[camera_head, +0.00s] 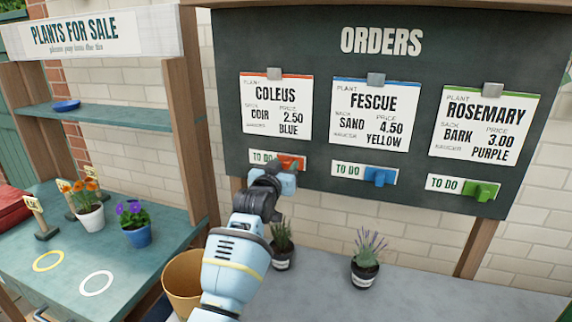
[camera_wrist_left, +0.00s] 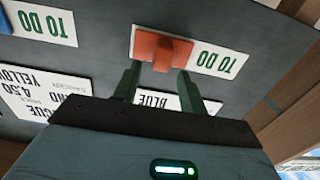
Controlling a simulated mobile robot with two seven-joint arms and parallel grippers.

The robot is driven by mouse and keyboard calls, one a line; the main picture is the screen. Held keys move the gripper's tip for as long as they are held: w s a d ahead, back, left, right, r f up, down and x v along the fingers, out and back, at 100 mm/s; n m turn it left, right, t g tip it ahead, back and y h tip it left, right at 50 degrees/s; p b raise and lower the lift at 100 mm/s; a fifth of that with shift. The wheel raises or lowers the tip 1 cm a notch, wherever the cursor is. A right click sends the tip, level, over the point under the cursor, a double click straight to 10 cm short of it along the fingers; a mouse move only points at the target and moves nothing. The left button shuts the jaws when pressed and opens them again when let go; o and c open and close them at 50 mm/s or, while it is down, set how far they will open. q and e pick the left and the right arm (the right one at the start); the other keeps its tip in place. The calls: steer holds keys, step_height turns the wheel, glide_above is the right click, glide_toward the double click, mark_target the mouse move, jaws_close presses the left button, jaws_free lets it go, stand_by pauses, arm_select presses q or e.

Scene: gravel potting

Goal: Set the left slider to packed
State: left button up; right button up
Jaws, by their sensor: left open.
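The left slider is an orange-red block (camera_head: 291,161) on a white strip under the Coleus card (camera_head: 275,106). The strip's left part reads TO DO, and the block stands at its right end. My left gripper (camera_head: 285,178) is at this slider and partly hides it in the head view. In the left wrist view the orange slider (camera_wrist_left: 162,47) shows between the tips of my two open fingers (camera_wrist_left: 158,78), one on each side of its knob. I cannot tell whether they touch it. My right gripper is not in view.
The blue slider (camera_head: 380,176) and green slider (camera_head: 482,191) sit to the right on the same dark board (camera_head: 400,30), both strips reading TO DO. Below are potted plants, including lavender (camera_head: 368,250), and a tan pot (camera_head: 182,283). A plant stall (camera_head: 130,115) stands at left.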

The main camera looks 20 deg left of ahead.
arm_select(q)
steer(key=shift+w+f, duration=0.1)
steer(key=shift+w, duration=0.9)
jaws_close()
